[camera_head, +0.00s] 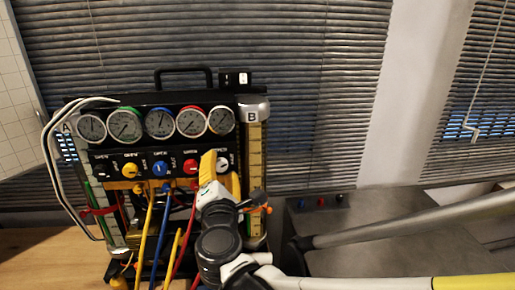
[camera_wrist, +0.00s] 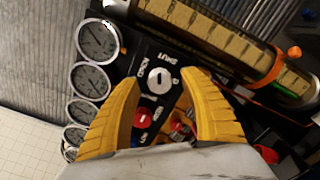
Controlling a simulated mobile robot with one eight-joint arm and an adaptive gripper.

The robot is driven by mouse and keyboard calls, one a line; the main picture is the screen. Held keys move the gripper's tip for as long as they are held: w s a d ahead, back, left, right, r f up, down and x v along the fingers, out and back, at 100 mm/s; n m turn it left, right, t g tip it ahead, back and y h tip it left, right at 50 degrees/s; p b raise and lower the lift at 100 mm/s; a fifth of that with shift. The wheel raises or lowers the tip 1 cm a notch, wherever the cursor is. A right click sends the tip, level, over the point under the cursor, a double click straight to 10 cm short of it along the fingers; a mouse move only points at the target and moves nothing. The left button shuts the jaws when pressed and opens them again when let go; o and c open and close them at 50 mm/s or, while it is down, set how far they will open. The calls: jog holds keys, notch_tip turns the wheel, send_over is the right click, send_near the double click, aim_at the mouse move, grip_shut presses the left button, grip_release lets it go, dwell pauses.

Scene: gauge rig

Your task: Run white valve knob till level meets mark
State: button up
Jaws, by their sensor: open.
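The white valve knob (camera_wrist: 160,81) is on the black panel in the wrist view, with OPEN and SHUT lettering around it. In the head view the white knob (camera_head: 223,163) shows beside my fingers. My gripper (camera_wrist: 164,82) has its two yellow fingers apart, one on each side of the knob; I cannot tell whether they touch it. In the head view my gripper (camera_head: 221,168) is in front of the panel's right end. The right-hand sight tube, marked B (camera_head: 254,155), has a yellowish scale; it also shows in the wrist view (camera_wrist: 205,32). An orange piece (camera_wrist: 294,52) sits at the tube's side, near a green band.
A row of round gauges (camera_head: 161,124) runs above red, blue (camera_head: 160,169), yellow and black knobs. Yellow, blue and red hoses (camera_head: 154,225) hang below the panel. A white hose loops at the left. A grey box (camera_head: 350,225) stands at the right.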

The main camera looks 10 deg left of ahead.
jog(key=shift+w+a, duration=0.1)
jog(key=shift+w, duration=0.6)
grip_shut()
jog(key=m, duration=0.5)
jog(key=shift+s+m, duration=0.1)
jog(key=shift+m, duration=0.2)
grip_release()
jog(key=v, duration=1.2)
